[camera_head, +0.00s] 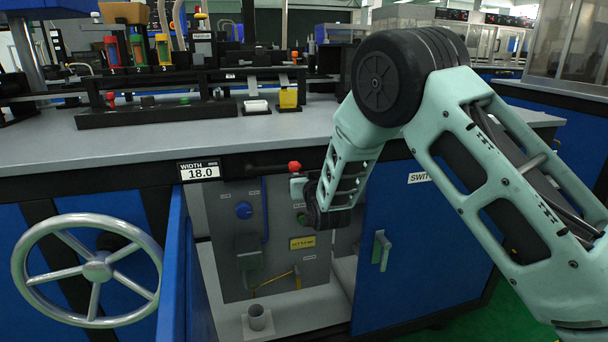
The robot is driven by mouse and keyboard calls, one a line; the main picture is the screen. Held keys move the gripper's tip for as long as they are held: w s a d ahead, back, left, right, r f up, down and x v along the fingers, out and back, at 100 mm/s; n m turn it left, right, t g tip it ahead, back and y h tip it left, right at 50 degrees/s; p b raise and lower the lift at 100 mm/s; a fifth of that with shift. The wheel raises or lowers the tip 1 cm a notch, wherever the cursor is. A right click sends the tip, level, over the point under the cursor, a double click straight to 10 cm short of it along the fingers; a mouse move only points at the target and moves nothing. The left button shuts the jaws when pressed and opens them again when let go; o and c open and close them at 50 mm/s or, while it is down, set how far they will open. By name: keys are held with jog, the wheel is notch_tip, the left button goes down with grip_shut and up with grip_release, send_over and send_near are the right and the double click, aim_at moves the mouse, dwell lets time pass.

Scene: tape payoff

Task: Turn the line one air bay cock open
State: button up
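An open bay under the bench shows a grey panel (236,208). My gripper (298,188) is in front of the panel's upper right, below a red knob (294,167). My wrist hides part of the panel, and the finger opening is unclear.
A blue door (176,270) stands open at the bay's left. A closed blue door with a handle (382,250) is at the right. A handwheel (97,268) is at the left. A grey cup (257,318) stands on the bay floor. The bench edge overhangs the bay.

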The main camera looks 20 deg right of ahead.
grip_shut()
jog(key=n+p, duration=0.1)
jog(key=n, duration=0.2)
jog(key=d+n+p, duration=0.1)
jog(key=n, duration=0.2)
jog(key=d+r+n+p, duration=0.1)
jog(key=n, duration=0.3)
dwell(0.5)
jog(key=shift+n, duration=0.3)
grip_release()
jog(key=shift+d, duration=0.1)
